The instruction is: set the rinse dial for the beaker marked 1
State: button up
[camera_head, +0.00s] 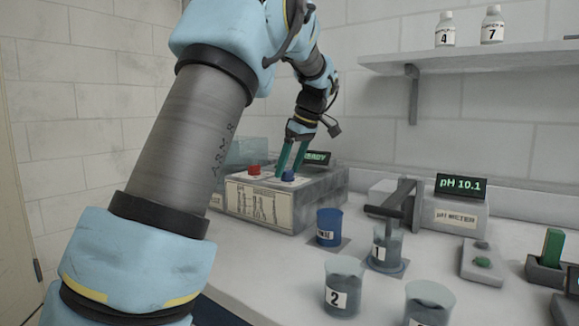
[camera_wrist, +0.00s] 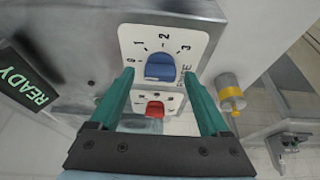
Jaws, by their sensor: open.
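The rinse dial is a blue knob (camera_wrist: 160,67) on a white plate (camera_wrist: 187,33) marked 0, 1, 2 and 3; which number it points at is hard to read. In the head view the blue knob (camera_head: 288,177) sits on top of the washer (camera_head: 318,195). My gripper (camera_wrist: 165,82) is open, with its green fingers on either side of the blue knob. It also shows in the head view (camera_head: 288,170), pointing down at the knob. The beaker marked 1 (camera_head: 386,248) stands under the pH meter's arm. A red knob (camera_wrist: 155,108) is beside the blue one.
The washer's display (camera_wrist: 22,78) reads READY. The pH meter (camera_head: 455,215) shows pH 10.1. A blue beaker (camera_head: 329,226), a beaker marked 2 (camera_head: 343,287) and another beaker (camera_head: 428,305) stand in front. Bottles 4 (camera_head: 445,30) and 7 (camera_head: 492,25) are on the shelf.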

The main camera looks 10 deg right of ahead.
jog(key=shift+c, duration=0.3)
grip_shut()
dwell(0.4)
